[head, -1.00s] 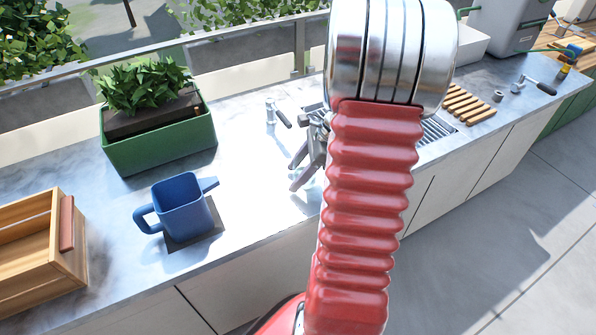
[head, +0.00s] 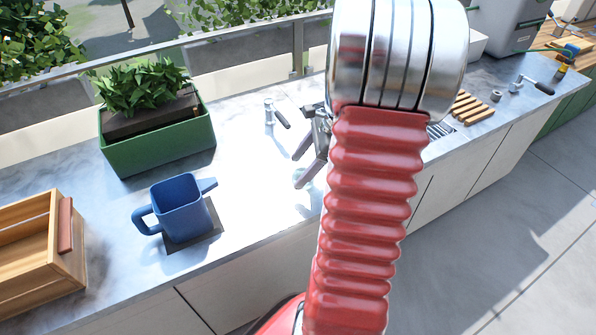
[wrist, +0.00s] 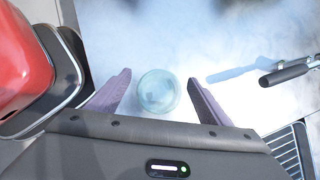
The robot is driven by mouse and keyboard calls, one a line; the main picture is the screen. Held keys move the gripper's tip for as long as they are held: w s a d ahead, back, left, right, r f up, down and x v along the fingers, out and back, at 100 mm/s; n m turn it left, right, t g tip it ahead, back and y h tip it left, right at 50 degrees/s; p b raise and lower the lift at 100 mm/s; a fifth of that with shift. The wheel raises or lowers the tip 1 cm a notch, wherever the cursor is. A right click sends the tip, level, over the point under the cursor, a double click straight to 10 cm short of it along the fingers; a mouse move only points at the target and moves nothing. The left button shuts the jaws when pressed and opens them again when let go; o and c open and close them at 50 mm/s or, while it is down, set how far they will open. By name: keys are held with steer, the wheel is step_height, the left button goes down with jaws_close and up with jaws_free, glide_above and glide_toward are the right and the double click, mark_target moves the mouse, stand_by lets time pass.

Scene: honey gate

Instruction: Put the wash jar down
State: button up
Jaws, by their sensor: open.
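The wash jar (wrist: 158,91) is a pale, see-through round vessel. In the wrist view I look down on it, and it appears to stand on the bright countertop. My gripper (wrist: 156,88) is open, with one purple-grey finger on each side of the jar and a visible gap to both. In the head view my gripper (head: 305,165) shows beside my red arm, low over the counter. Only a pale part of the jar (head: 310,187) shows there, at the fingers and partly behind my arm.
A blue jug (head: 182,212) stands on a dark mat left of my gripper. Behind it is a green planter (head: 160,146), and a wooden crate (head: 35,262) is at far left. A tap (head: 270,115) stands behind the gripper; a drain grid (wrist: 290,150) lies right in the wrist view.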

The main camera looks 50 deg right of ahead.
steer(key=v, duration=0.9)
stand_by(0.5)
steer(key=shift+w+a+r, duration=0.1)
steer(key=shift+w+a, duration=0.05)
steer(key=shift+a, duration=0.15)
steer(key=w+a+r+n+g+h, duration=0.1)
steer(key=a+r+n, duration=0.2)
steer(key=a+n, duration=0.45)
steer(key=w+a+r+n+h, duration=0.15)
steer(key=a+n, duration=0.25)
steer(key=a, duration=0.6)
steer(key=s+a+r+n+t+h, duration=0.1)
steer(key=s+a+n, duration=0.2)
steer(key=a+n, duration=0.4)
steer(key=s+a+r+n+t+h, duration=0.1)
steer(key=s+a+n, duration=0.3)
steer(key=a+n, duration=0.4)
steer(key=shift+a+r+t, duration=0.15)
steer(key=shift+r+t, duration=0.15)
steer(key=shift+r, duration=0.2)
